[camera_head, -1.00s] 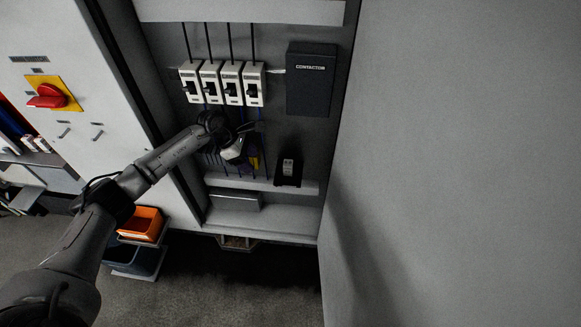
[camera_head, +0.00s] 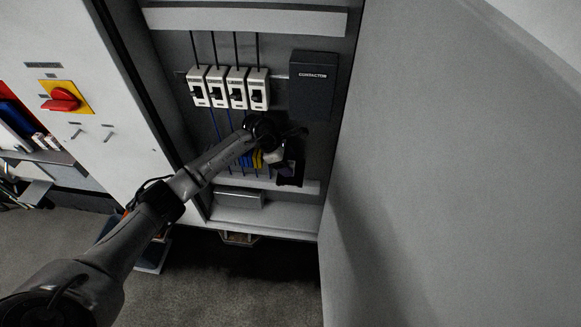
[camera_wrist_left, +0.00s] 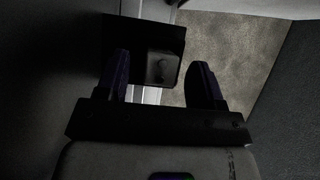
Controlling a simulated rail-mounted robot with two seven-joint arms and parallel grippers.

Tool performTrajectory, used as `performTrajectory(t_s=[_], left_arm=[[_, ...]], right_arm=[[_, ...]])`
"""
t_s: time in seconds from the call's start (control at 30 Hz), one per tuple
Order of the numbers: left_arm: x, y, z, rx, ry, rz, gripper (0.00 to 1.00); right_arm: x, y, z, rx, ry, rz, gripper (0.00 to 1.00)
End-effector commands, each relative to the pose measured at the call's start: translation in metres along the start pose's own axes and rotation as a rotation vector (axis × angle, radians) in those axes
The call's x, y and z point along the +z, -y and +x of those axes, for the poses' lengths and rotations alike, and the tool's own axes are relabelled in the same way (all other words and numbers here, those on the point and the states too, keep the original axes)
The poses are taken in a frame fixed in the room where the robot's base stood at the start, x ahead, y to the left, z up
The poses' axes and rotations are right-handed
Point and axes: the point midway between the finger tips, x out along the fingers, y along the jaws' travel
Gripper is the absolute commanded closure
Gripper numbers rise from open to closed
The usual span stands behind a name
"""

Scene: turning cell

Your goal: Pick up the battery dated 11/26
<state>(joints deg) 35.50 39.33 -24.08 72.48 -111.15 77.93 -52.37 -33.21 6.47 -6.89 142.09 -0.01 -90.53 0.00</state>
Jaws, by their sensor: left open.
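My left gripper (camera_head: 288,148) is inside the open cabinet, in front of a small black unit (camera_head: 291,178) low on the back panel. The gripper hides most of that unit. In the left wrist view, the open fingers (camera_wrist_left: 160,80) stand on either side of a small dark block (camera_wrist_left: 162,68) with round marks on its face. The block sits against a black plate (camera_wrist_left: 143,38), nearer the left finger, with a gap to the right finger. No date is readable, so I cannot tell whether this block is the battery dated 11/26. My right gripper is not in view.
Several white breakers (camera_head: 228,88) and a dark contactor box (camera_head: 313,85) are above the gripper. A pale ledge (camera_head: 222,183) and a grey box (camera_head: 238,200) are below. The large grey panel (camera_head: 440,190) bounds the right side. A red switch (camera_head: 62,100) is on the left door.

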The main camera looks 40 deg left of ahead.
Motion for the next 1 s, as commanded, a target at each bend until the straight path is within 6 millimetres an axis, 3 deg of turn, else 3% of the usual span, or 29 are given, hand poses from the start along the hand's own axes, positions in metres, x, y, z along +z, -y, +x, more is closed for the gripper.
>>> performTrajectory(t_s=[0.2,0.47,1.0], left_arm=[[0.003,0.000,0.012,0.001,0.000,-0.001,0.38],[0.002,0.000,0.014,0.001,-0.001,0.000,0.39],[0.002,0.000,0.013,0.001,-0.001,0.000,0.91]], right_arm=[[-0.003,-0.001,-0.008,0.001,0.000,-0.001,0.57],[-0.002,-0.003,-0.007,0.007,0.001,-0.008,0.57],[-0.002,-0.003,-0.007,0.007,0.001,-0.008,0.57]])
